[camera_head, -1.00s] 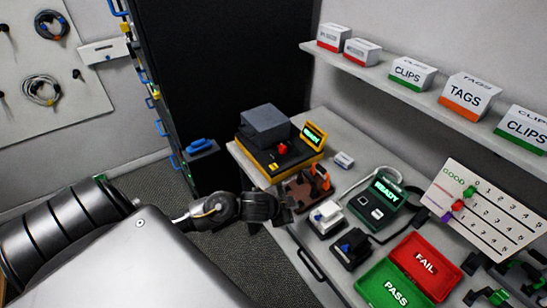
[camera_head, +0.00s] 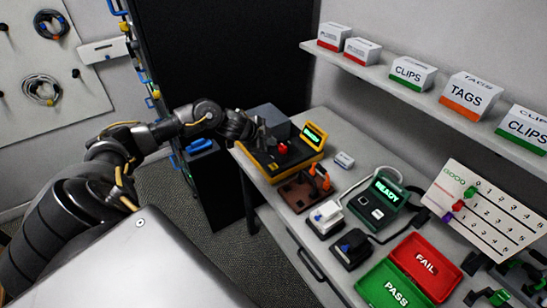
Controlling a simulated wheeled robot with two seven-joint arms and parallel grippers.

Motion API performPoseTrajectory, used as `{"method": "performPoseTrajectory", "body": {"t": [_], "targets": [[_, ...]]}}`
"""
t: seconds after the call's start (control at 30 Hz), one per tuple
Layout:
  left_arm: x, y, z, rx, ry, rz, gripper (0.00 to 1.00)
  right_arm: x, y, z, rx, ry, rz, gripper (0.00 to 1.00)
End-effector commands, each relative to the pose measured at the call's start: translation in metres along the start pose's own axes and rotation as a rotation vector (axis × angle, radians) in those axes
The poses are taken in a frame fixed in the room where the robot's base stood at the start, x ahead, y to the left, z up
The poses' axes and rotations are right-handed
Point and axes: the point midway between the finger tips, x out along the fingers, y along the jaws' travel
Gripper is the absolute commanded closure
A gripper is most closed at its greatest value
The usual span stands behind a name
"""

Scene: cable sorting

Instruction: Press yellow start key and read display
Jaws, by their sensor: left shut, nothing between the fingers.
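A yellow and black tester (camera_head: 284,160) with a grey block on its back stands at the far left corner of the bench. Its display (camera_head: 313,134) has a yellow frame and lit green text too small to read surely. A red knob (camera_head: 282,148) sits on its top. A dark green unit (camera_head: 383,202) has a display reading READY. My right gripper is out of view.
A brown fixture with orange posts (camera_head: 303,190) stands in front of the tester. Two small boxes, white-topped (camera_head: 326,215) and black (camera_head: 350,247), sit nearby. Red FAIL (camera_head: 432,282) and green PASS trays (camera_head: 366,290) lie at front right. A shelf (camera_head: 375,72) with boxes hangs above.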

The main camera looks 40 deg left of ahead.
Motion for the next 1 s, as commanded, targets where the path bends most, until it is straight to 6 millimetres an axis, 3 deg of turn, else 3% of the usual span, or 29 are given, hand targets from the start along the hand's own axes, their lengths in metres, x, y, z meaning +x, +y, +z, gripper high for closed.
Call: {"method": "performPoseTrajectory", "body": {"t": [0.27, 0.77, 1.0], "targets": [[0.006, 0.005, 0.004, 0.000, 0.000, 0.000, 1.00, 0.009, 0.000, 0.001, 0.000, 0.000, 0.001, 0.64], [0.047, 0.035, 0.034, 0.001, 0.000, 0.000, 1.00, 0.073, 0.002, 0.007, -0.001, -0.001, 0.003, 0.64], [0.060, 0.044, 0.043, 0.001, 0.000, 0.000, 1.00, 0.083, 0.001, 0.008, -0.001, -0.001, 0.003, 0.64]]}}
